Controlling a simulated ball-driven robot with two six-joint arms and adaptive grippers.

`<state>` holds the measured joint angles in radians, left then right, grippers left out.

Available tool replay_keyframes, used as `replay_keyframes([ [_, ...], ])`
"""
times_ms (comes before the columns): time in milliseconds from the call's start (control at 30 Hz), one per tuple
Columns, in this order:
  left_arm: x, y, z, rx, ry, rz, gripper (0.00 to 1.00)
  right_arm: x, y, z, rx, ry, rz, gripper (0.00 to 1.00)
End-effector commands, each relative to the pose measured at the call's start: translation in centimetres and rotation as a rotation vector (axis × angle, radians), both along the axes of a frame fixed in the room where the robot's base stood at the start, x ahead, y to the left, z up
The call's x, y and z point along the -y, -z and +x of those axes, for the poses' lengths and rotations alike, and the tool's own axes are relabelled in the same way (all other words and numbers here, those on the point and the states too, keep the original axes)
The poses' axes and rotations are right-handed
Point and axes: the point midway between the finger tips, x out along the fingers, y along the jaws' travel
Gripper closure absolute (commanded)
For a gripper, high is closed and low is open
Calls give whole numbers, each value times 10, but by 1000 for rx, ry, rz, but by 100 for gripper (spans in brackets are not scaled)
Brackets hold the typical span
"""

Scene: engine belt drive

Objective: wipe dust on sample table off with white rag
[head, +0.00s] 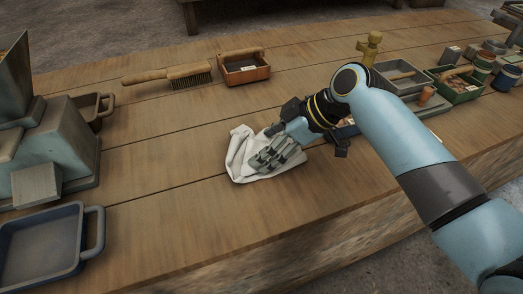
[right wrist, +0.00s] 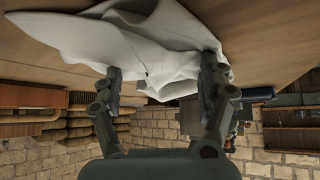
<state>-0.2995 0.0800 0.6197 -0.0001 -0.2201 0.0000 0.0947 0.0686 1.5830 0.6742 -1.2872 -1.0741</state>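The white rag (head: 240,160) lies crumpled on the wooden table (head: 190,220), near the middle of the head view. My right gripper (head: 262,160) reaches down over the rag's right side. In the right wrist view, its two fingers (right wrist: 161,80) stand well apart, with folds of the rag (right wrist: 150,45) between and beyond them. I cannot tell whether both fingers press on the cloth. I cannot make out clear dust on the table. My left gripper is out of view.
A brush (head: 170,75) and an orange-brown box (head: 245,70) lie behind the rag. A blue-grey tray (head: 42,245) and a grey-green machine (head: 55,150) stand at left. Trays and jars fill the right back. The table in front of the rag is clear.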

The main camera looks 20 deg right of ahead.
Motion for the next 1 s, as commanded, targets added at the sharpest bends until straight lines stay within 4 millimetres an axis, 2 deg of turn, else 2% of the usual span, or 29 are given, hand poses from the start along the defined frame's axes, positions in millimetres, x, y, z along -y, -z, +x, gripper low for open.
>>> replay_keyframes([
  [67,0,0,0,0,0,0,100,0,1,-1,-2,-1,-2,32],
  [1000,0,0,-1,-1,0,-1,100,2,5,-3,-8,0,-7,94],
])
